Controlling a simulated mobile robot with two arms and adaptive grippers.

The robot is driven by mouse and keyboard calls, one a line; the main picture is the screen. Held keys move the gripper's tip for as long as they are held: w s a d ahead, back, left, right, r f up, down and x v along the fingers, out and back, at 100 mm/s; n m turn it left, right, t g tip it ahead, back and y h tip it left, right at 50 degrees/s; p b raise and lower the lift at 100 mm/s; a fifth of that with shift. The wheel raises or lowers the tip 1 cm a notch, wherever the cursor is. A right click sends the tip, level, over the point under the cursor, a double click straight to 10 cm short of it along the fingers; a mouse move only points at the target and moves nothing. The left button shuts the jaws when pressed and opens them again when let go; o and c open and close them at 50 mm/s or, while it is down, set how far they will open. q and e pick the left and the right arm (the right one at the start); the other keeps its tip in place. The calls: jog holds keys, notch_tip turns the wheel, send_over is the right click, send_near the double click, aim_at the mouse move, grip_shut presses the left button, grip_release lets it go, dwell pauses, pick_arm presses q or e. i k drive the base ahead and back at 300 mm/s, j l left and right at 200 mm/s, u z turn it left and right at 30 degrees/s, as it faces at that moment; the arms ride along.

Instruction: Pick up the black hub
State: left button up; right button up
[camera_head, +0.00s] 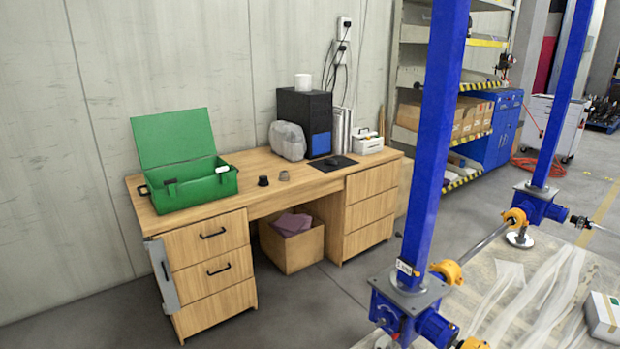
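A small black part (263,181), which looks like the black hub, stands on the wooden desk (240,212) near its front edge, to the right of the green box. A smaller grey-brown part (284,176) sits just right of it, apart from it. Another black piece (580,221) is at the end of the blue screw jack gearbox (538,203) on the right. Neither of my grippers is in view.
An open green box (190,190) stands on the desk's left. A black computer tower (303,118) and a white box (367,145) stand at the back right. A blue column (432,150) rises in front of the shelves. Bare grey floor (330,310) lies before the desk.

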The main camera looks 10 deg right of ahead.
aim_at(264, 181)
jog(key=i+j+z, duration=0.15)
jog(key=i+z, duration=0.15)
jog(key=i, duration=0.25)
jog(key=i+j+z, duration=0.25)
jog(key=i, duration=0.3)
jog(key=i+j+z, duration=0.3)
jog(key=i+j, duration=0.15)
jog(key=i, duration=0.05)
